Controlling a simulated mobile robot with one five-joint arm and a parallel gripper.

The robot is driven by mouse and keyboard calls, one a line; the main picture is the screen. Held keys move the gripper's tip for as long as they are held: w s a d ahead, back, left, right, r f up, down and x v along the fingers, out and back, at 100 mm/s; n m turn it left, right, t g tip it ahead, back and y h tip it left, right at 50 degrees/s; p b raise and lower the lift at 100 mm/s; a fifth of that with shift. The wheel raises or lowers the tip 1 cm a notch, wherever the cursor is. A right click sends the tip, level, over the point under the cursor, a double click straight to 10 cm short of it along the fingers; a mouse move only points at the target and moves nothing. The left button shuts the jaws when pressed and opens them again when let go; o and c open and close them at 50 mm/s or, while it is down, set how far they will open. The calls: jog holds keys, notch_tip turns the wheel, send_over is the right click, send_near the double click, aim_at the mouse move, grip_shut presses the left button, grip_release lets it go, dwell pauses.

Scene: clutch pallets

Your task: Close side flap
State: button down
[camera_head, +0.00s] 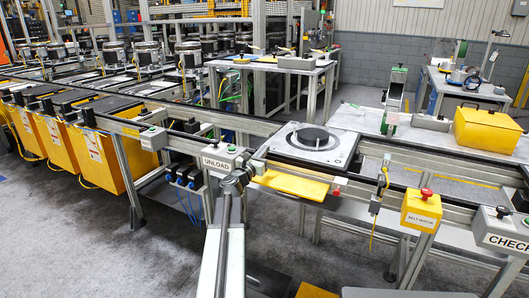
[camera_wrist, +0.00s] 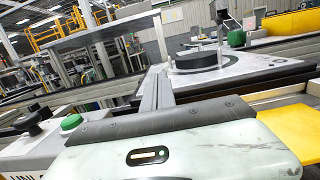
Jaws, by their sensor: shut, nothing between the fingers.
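A yellow flap (camera_head: 290,184) sticks out nearly flat from the front side of the conveyor, below a grey pallet (camera_head: 322,157) with a dark round ring on top. In the wrist view, part of the yellow flap (camera_wrist: 292,132) shows at the right edge, and the pallet (camera_wrist: 245,68) stands ahead. My gripper (camera_head: 247,168) is shut and empty, just left of the flap, by the UNLOAD box (camera_head: 221,158). In the wrist view, my gripper's closed fingers (camera_wrist: 157,88) point toward the pallet's left side. I cannot tell if they touch anything.
The UNLOAD box with a green button (camera_wrist: 71,122) is close on my gripper's left. A yellow BELT MOTOR box (camera_head: 421,209) with a red button and a CHECK box (camera_head: 501,232) stand along the rail to the right. Grey floor (camera_head: 80,240) is open at the lower left.

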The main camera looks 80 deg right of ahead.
jog(key=r+v, duration=0.1)
jog(key=v, duration=0.6)
jog(key=shift+w+a+f+b, duration=0.15)
jog(key=shift+a+f+b, duration=0.25)
jog(key=shift+f+b, duration=0.1)
